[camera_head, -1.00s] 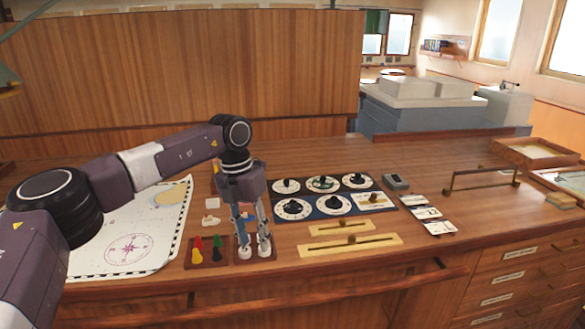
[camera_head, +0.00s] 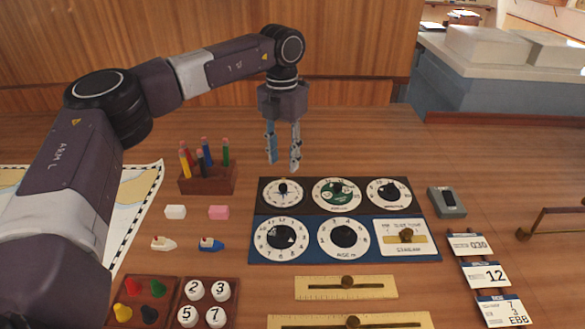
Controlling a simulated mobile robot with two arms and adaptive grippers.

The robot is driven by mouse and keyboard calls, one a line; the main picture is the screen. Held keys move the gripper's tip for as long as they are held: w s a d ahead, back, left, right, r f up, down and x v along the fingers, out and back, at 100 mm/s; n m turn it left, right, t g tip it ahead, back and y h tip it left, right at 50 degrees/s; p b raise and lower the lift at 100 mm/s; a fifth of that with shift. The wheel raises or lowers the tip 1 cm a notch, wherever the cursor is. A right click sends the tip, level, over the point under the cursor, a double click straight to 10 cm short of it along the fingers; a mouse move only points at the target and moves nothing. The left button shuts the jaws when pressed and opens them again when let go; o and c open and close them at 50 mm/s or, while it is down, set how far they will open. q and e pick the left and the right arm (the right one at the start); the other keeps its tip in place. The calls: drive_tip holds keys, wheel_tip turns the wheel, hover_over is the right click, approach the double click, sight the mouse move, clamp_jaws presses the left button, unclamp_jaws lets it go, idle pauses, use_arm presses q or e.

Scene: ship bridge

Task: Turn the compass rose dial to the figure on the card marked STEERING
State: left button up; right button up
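The compass rose dial (camera_head: 283,192) is the top left dial of the panel, white-faced with a blue star and a black knob. My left gripper (camera_head: 283,165) hangs fingers-down just above and behind it in the picture. Its fingertips are apart with nothing between them, clear of the knob. Three cards lie on the right: one reading 030 (camera_head: 469,244), one reading 12 (camera_head: 485,274), one reading 7, 3, EBB (camera_head: 503,309). Their small headings are too blurred to read, so I cannot tell which is marked STEERING. My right gripper is out of view.
Beside it are a green dial (camera_head: 337,192) and another dial (camera_head: 389,193); below are two larger dials (camera_head: 281,239) and a slider (camera_head: 405,237). A pencil rack (camera_head: 207,182) stands left. A grey device (camera_head: 446,202) lies right. Brass rulers (camera_head: 346,288) lie in front.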

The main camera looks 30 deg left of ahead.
sight(283, 186)
use_arm(q)
drive_tip(key=shift+s+f, duration=0.2)
drive_tip(key=shift+f, duration=0.25)
drive_tip(key=shift+s+f+p, duration=0.2)
drive_tip(key=shift+f+p, duration=0.05)
drive_tip(key=shift+f, duration=0.35)
drive_tip(key=shift+s+f+p, duration=0.2)
drive_tip(key=shift+f+p, duration=0.05)
drive_tip(key=shift+f, duration=0.3)
drive_tip(key=f, duration=0.3)
drive_tip(key=shift+w+f+p, duration=0.2)
drive_tip(key=shift+w+p, duration=0.1)
drive_tip(key=shift+p, duration=0.05)
drive_tip(key=shift+f, duration=0.2)
drive_tip(key=shift+s, duration=0.1)
clamp_jaws()
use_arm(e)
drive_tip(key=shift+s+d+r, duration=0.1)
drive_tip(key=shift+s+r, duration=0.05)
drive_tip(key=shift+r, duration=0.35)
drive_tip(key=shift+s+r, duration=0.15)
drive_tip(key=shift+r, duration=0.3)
